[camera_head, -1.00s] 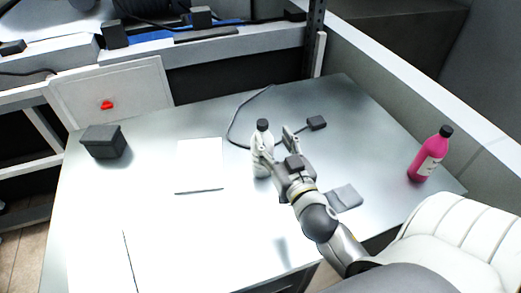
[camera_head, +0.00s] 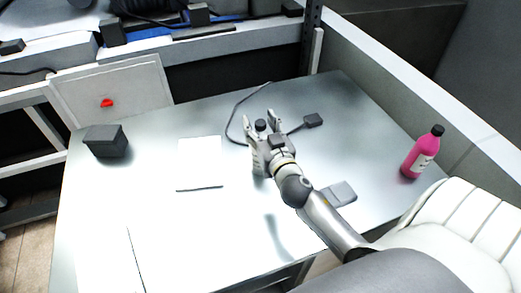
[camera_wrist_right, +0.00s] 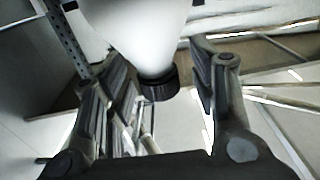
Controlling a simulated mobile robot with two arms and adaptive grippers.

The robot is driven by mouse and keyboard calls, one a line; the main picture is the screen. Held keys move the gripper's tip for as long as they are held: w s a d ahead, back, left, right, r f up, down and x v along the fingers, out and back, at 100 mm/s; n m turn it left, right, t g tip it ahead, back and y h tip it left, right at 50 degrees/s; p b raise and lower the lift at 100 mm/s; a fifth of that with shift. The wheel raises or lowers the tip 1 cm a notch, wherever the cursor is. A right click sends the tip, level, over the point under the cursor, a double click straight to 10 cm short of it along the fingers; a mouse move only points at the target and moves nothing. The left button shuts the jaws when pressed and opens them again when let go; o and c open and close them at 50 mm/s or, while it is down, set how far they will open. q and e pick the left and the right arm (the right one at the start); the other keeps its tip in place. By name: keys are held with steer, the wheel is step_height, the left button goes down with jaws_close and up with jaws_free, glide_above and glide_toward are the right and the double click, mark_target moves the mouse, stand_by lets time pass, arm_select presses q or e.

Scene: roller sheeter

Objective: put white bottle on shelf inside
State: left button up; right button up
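The white bottle (camera_head: 257,163) with a black cap stands upright on the pale table, partly hidden by my right gripper. My right gripper (camera_head: 261,119) is open, with one finger on each side of the bottle near its cap. In the right wrist view the white bottle (camera_wrist_right: 135,30) and its black cap lie between the spread fingers of my right gripper (camera_wrist_right: 160,85); a gap shows beside the right finger. I cannot tell which shelf is meant; a grey ledge (camera_head: 235,60) runs behind the table. My left gripper is not in view.
A pink bottle (camera_head: 421,153) stands at the table's right edge. A white pad (camera_head: 200,163), a dark box (camera_head: 106,141), a grey flat item (camera_head: 339,194) and a black cabled block (camera_head: 313,120) lie on the table. A white chair (camera_head: 450,225) is at the lower right. The front left is clear.

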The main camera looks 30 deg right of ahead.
jaws_close()
steer(key=shift+r, duration=0.15)
stand_by(0.4)
